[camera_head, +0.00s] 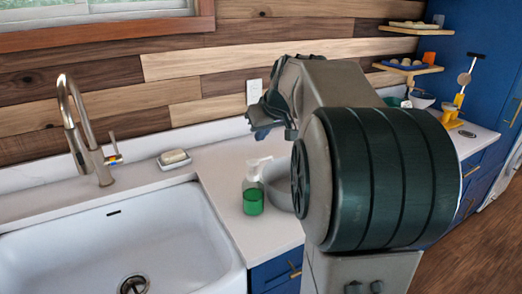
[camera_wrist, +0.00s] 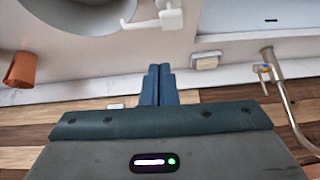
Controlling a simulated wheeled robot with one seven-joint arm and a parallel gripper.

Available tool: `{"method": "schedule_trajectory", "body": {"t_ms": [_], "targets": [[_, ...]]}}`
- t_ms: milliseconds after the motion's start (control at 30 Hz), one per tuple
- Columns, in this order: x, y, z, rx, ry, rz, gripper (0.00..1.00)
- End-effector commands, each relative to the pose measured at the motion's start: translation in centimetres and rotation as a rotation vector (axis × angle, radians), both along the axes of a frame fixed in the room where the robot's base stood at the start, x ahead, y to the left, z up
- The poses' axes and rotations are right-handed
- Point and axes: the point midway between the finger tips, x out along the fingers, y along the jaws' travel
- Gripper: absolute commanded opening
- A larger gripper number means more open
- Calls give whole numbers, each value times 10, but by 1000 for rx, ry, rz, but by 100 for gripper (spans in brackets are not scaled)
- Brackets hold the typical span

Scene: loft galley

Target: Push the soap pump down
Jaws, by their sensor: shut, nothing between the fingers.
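The soap pump is a clear bottle with green soap (camera_head: 253,200) and a white pump head (camera_head: 257,163), standing upright on the white counter right of the sink. In the wrist view its white pump head (camera_wrist: 158,18) shows at the top edge; the bottle's body is mostly out of frame. My gripper (camera_head: 261,130) is above and behind the bottle, near the wall, apart from the pump head. In the wrist view its blue fingers (camera_wrist: 158,72) are together with nothing between them, and the pump head lies a little beyond their tips.
A grey round bowl (camera_head: 281,188) stands close to the bottle's right, partly behind my arm. A soap bar on a dish (camera_head: 174,159), the faucet (camera_head: 88,135) and the sink (camera_head: 120,235) are to the left. An orange cup (camera_wrist: 21,70) shows in the wrist view. The wooden wall is close behind.

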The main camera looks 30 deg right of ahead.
Motion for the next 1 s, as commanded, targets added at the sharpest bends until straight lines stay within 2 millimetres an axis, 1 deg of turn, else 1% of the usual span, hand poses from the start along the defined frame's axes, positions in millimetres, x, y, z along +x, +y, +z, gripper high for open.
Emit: {"method": "schedule_trajectory", "body": {"t_ms": [33,100,167,333,500,867,1000], "targets": [[6,0,-10,2,4,0,0],[13,1,-21,2,4,2,0],[9,0,-31,2,3,-3,0],[5,1,-49,0,2,-1,0],[3,1,-56,-1,0,-2,0],[3,1,-58,-2,0,-1,0],[4,2,-67,-1,0,0,0]]}}
